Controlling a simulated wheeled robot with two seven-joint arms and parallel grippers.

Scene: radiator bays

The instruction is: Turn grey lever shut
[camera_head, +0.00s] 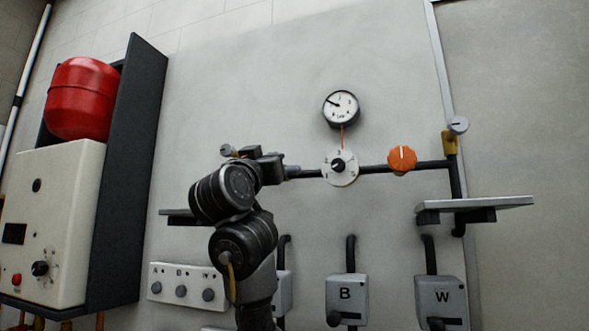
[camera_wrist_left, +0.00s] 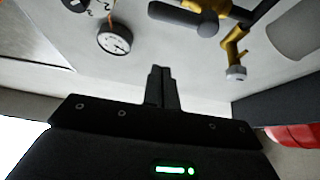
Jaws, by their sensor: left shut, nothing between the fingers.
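The grey lever (camera_wrist_left: 185,18) is a dark, rounded bar at the top of the left wrist view, beside yellow valve parts (camera_wrist_left: 232,45). In the head view my left arm covers most of that part of the pipe, so the lever's angle is not clear there. My left gripper (camera_wrist_left: 158,72) is shut and empty. Its fingertips show below the lever in the wrist view, with a gap between them in the picture. In the head view the gripper (camera_head: 268,166) is in front of the pipe, left of the white dial. My right gripper is not in view.
A gauge (camera_head: 341,108) is above the white dial (camera_head: 346,178); an orange knob (camera_head: 402,160) is right of it on the black pipe (camera_head: 431,165). A shelf (camera_head: 490,205) juts out at right. A red vessel (camera_head: 82,98) and boiler (camera_head: 58,215) stand at left.

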